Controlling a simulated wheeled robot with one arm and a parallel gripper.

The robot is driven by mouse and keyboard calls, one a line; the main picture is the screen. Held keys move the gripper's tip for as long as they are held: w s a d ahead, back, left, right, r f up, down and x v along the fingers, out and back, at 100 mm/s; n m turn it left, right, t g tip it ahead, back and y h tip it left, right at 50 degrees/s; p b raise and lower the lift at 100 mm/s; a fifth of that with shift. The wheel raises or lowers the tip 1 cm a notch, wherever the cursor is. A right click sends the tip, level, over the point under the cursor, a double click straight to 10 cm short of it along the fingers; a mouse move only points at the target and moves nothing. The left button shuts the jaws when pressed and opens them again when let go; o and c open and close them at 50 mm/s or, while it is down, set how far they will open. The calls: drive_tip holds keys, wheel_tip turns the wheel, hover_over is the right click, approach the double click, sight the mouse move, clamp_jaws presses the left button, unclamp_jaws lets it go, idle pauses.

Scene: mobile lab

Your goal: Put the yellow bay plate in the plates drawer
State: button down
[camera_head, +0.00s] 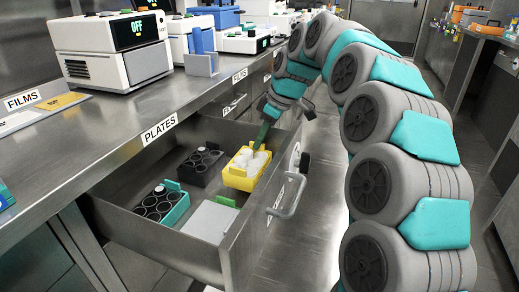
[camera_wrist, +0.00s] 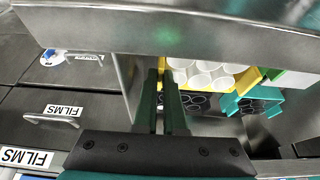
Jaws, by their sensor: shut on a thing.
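The yellow bay plate (camera_head: 238,181) holds white round vessels and is inside the open plates drawer (camera_head: 137,226), at its right side in the head view. My gripper (camera_head: 261,142) reaches down from above with its green fingers at the plate's far right edge, shut on it. In the wrist view my fingers (camera_wrist: 164,72) are close together beside the yellow plate (camera_wrist: 180,63). The exact grip is hidden. I cannot tell whether the plate touches the drawer floor.
The drawer also holds a black plate (camera_head: 201,168), a teal plate (camera_head: 179,211) and a pale flat plate (camera_head: 210,221). The drawer front with its handle (camera_head: 289,199) stands close beside my arm. The counter (camera_head: 100,118) with instruments overhangs the drawer's left.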

sight(260, 150)
drive_tip(key=shift+f, duration=1.45)
drive_tip(key=shift+f, duration=0.15)
drive_tip(key=c, duration=1)
unclamp_jaws()
drive_tip(key=v, duration=1.2)
drive_tip(key=shift+s+a, duration=0.1)
